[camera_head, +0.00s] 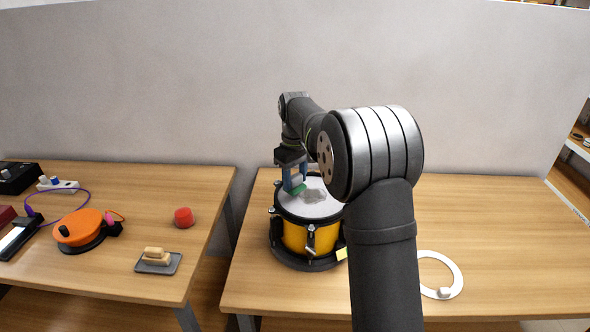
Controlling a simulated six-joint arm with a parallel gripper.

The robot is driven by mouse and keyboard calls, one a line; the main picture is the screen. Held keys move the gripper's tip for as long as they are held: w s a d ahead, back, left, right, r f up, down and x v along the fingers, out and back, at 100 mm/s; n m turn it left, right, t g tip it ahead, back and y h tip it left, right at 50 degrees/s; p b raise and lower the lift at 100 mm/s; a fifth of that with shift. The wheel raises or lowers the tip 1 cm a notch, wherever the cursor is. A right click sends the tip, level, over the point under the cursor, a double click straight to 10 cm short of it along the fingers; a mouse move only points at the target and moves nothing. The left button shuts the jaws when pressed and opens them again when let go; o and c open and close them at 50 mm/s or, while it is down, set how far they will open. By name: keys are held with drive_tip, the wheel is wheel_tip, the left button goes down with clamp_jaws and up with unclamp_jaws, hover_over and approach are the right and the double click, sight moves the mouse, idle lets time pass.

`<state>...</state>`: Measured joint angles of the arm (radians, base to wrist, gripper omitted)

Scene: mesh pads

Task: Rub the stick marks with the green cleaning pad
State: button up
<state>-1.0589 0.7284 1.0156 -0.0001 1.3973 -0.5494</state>
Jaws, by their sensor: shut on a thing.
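A drum with a yellow shell (296,238) and a pale head (321,207) stands on the right table, partly hidden by my arm. Grey stick marks (314,193) show on the drum head. My gripper (294,184) points down over the left part of the head and is shut on the green cleaning pad (298,190). The pad is at or just above the head, beside the left edge of the marks; I cannot tell if it touches. My arm hides the right side of the drum.
A white ring (458,272) lies on the right table, with a small white piece on it. The left table holds a red cylinder (184,217), an orange reel (80,228) and a grey tray (145,267) with tan blocks. A gap separates the tables.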

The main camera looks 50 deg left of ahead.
sight(300, 186)
wheel_tip(300, 186, down, 2)
drive_tip(key=shift+w+d+f, duration=0.45)
drive_tip(key=shift+w+d, duration=0.05)
drive_tip(key=shift+c, duration=0.4)
drive_tip(key=shift+w+d+r, duration=0.1)
drive_tip(key=shift+w+d, duration=2.9)
drive_tip(key=shift+w, duration=0.05)
drive_tip(key=shift+s+a, duration=3.55)
drive_tip(key=shift+w, duration=0.6)
drive_tip(key=shift+w+d, duration=3.2)
drive_tip(key=shift+d, duration=0.1)
drive_tip(key=shift+s+a, duration=3.4)
drive_tip(key=shift+s+a+r, duration=0.1)
drive_tip(key=shift+s+a, duration=0.05)
drive_tip(key=shift+a, duration=0.05)
drive_tip(key=shift+d+r, duration=0.1)
drive_tip(key=shift+r, duration=3.9)
